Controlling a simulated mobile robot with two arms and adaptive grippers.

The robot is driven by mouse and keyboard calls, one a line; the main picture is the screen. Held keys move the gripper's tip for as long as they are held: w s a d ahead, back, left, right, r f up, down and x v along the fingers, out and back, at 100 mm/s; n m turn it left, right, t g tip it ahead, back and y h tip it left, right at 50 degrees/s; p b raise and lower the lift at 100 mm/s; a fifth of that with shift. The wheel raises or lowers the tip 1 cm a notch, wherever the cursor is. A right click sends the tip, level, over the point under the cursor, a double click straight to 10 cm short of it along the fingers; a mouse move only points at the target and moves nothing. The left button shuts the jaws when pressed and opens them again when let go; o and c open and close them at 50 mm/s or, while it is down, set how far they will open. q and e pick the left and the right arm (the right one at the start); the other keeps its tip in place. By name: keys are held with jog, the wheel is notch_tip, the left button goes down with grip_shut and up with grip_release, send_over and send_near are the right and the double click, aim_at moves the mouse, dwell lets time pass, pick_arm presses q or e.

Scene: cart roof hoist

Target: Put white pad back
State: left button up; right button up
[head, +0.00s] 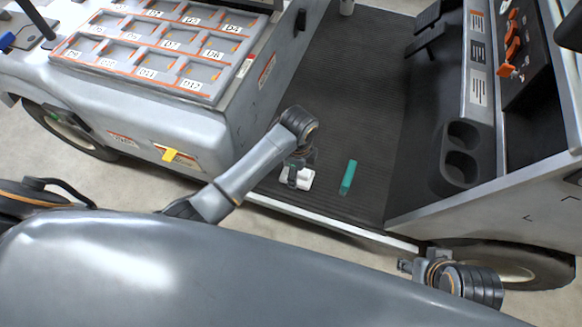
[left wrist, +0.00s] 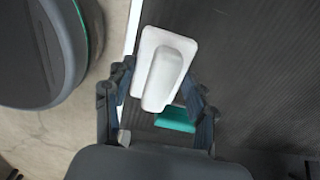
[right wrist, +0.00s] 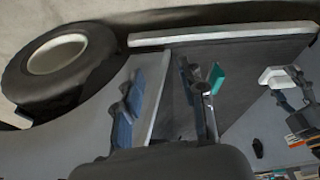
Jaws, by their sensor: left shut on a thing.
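The white pad (head: 305,180) is at the cart's floor, near the sill. In the left wrist view the white pad (left wrist: 178,45) shows a flat plate with a raised grip. My left gripper (head: 292,180) is shut on the white pad, with its fingers on either side of the grip. The pad also shows at the right in the right wrist view (right wrist: 275,76). My right gripper (head: 404,266) is open and empty by the cart's right front side, low near the wheel. Its spread fingers (right wrist: 168,95) show in the right wrist view.
A teal block (head: 348,177) lies on the dark ribbed floor (head: 360,90), right of the pad. A tray of labelled compartments (head: 150,50) is on the cart at the left. A console with cup holders (head: 460,150) stands at the right. A wheel (head: 520,262) is near my right gripper.

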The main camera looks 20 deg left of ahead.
pick_arm(q)
jog(key=w+a+f+b, duration=0.1)
jog(key=w+f, duration=0.1)
jog(key=w+a+f+b, duration=0.1)
jog(key=f, duration=0.1)
jog(key=w+a+f+b, duration=0.1)
jog(key=w+f, duration=0.1)
jog(key=shift+w+a+f+b, duration=0.1)
jog(key=shift+w+a+b, duration=0.1)
jog(key=shift+w+b, duration=0.2)
jog(key=shift+w+a+f, duration=0.1)
jog(key=shift+f, duration=0.05)
notch_tip(320, 180, down, 3)
jog(key=shift+w+a+f+b, duration=0.1)
jog(key=shift+w+f+b, duration=0.1)
jog(key=shift+b, duration=0.8)
pick_arm(e)
jog(key=w+a+r+t+y, duration=0.1)
jog(key=w+a+r+t, duration=0.1)
jog(key=w+r+t, duration=0.3)
jog(key=w+a+r+t+y, duration=0.1)
jog(key=w+a+r+t, duration=0.2)
jog(key=w, duration=0.7)
jog(key=r+t, duration=0.1)
jog(key=t, duration=0.1)
jog(key=shift+w+a+r+n+t+y, duration=0.15)
jog(key=shift+a+r+n+t+y, duration=0.15)
jog(key=shift+r+t+y, duration=0.1)
jog(key=shift+f, duration=0.1)
